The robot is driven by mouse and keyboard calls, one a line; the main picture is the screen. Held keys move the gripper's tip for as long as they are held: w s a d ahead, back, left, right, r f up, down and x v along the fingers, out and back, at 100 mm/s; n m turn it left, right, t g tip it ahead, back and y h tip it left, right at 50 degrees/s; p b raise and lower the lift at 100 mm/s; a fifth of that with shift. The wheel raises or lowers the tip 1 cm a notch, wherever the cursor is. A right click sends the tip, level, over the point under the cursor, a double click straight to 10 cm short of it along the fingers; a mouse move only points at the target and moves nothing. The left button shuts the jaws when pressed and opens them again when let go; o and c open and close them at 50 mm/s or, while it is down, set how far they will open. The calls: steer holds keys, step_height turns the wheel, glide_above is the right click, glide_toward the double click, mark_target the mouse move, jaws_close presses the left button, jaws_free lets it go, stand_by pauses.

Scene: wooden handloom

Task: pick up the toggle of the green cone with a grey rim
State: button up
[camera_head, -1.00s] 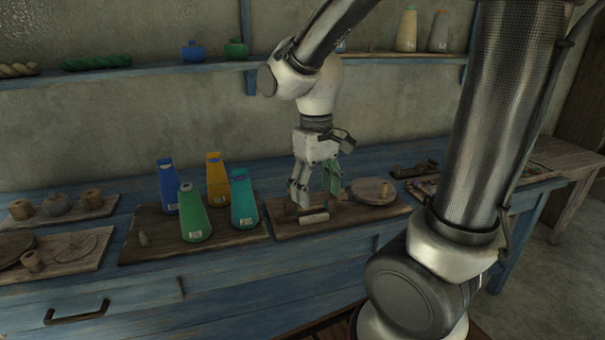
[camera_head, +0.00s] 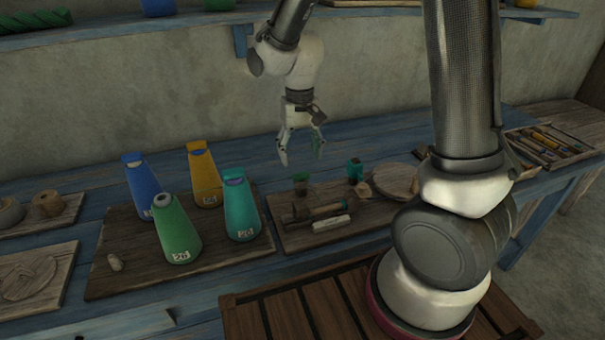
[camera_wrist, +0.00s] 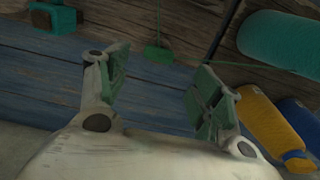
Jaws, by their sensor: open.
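The green cone with a grey rim (camera_head: 176,232) stands on the left wooden board, front of the group. A small green piece on a thin cord (camera_wrist: 158,53) lies in the wrist view, beyond the gap between my fingers; it looks like the toggle. A small green piece (camera_head: 302,178) also shows below my gripper in the head view; I cannot tell for sure that it is the same. My gripper (camera_head: 301,158) is open and empty above the back of the right board. Its two green-padded fingers (camera_wrist: 158,80) stand wide apart, touching nothing.
Blue (camera_head: 140,185), yellow (camera_head: 205,175) and teal (camera_head: 240,205) cones stand beside the green one. A pale peg (camera_head: 114,262) lies left.

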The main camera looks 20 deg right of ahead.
mark_target(301, 174)
step_height(301, 174, down, 7)
steer(key=shift+s+d+r, duration=0.1)
steer(key=shift+d+r, duration=0.05)
steer(key=c, duration=0.8)
